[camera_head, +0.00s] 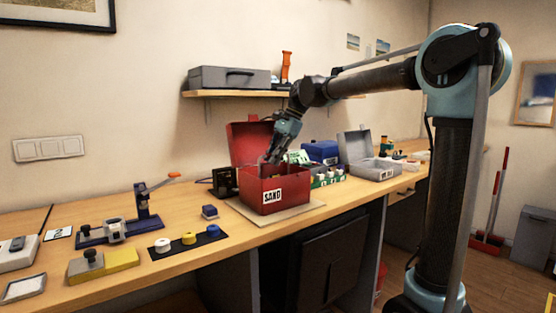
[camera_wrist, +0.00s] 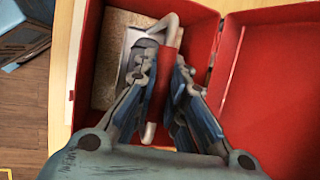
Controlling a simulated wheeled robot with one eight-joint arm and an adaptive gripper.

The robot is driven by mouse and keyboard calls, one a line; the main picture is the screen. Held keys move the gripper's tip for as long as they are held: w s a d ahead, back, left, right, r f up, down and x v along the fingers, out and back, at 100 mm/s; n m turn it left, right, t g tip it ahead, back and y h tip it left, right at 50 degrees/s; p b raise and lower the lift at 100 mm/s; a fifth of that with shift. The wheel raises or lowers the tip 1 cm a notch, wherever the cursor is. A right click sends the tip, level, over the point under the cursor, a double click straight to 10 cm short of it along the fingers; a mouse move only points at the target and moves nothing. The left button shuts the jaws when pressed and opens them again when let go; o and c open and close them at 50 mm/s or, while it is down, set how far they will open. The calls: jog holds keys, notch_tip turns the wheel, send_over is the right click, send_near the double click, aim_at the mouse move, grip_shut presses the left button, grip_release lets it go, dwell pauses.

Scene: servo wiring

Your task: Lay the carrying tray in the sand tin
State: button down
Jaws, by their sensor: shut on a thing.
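The sand tin (camera_head: 284,190) is a red box labelled SAND on the bench, with its lid (camera_head: 248,141) raised at the back. In the wrist view I look down into the open red tin (camera_wrist: 85,60), which has a speckled tan surface inside (camera_wrist: 107,75). The carrying tray (camera_wrist: 128,48) shows as a pale piece under a metal handle with a red grip (camera_wrist: 163,85). My gripper (camera_wrist: 165,62) is shut on this handle, within the tin's walls. In the head view my gripper (camera_head: 270,158) dips into the tin's opening. My fingers hide much of the tray; I cannot tell whether it touches the bottom.
The tin stands on a beige mat (camera_head: 246,213). A blue box (camera_head: 320,152) and an open grey tin (camera_head: 370,168) stand to its right. A black strip with round pieces (camera_head: 188,242) lies to its left. A shelf with a grey case (camera_head: 229,78) hangs above.

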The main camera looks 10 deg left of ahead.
jog(key=shift+f, duration=0.65)
jog(key=c, duration=1.6)
grip_release()
jog(key=shift+c, duration=0.2)
